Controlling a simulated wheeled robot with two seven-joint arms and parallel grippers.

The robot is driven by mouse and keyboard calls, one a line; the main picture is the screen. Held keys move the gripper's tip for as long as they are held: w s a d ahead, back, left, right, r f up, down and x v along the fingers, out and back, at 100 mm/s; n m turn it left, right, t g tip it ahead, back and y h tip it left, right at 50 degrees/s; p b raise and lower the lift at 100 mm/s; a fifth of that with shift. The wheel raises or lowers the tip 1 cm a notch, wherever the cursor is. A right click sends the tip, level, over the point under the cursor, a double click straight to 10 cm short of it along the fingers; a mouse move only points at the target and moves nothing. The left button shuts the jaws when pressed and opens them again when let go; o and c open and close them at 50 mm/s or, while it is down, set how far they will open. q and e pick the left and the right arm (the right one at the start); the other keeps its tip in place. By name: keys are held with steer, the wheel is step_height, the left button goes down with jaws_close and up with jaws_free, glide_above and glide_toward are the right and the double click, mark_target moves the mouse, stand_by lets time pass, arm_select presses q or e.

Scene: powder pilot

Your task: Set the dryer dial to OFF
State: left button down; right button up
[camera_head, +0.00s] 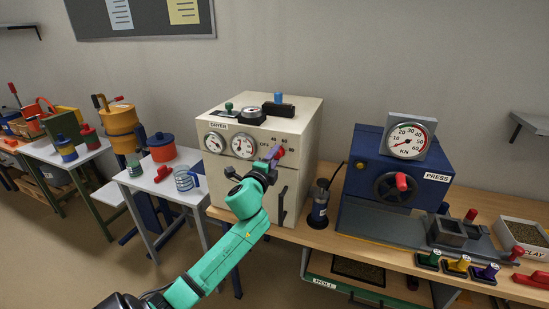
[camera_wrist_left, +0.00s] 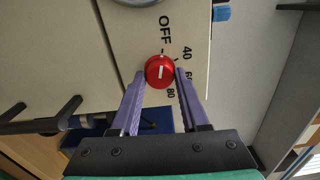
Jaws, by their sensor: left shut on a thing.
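The dryer (camera_head: 304,122) is a cream box on the wooden bench. Its red dial (camera_wrist_left: 160,71) sits among the printed marks OFF, 40, 60 and 80 on the front face. In the left wrist view, OFF is above the dial and 80 below it. The white line on the dial runs up and down in that view, in line with the tick at OFF. My left gripper (camera_wrist_left: 161,75) is shut on the dial, with one purple finger on each side. In the head view my left gripper (camera_head: 275,153) partly covers the dial. My right gripper is out of view.
Two gauges (camera_head: 243,145) sit left of the dial. A black door handle (camera_head: 283,204) is below it. A grinder-like dark cylinder (camera_head: 319,205) and the blue press (camera_head: 376,200) stand to the right. A small table (camera_head: 150,182) with pots is at left.

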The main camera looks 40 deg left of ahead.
arm_select(q)
steer(key=shift+c, duration=2.1)
jaws_free()
steer(key=b+v, duration=0.3)
steer(key=v, duration=1.1)
steer(key=shift+s, duration=0.25)
steer(key=shift+d, duration=0.1)
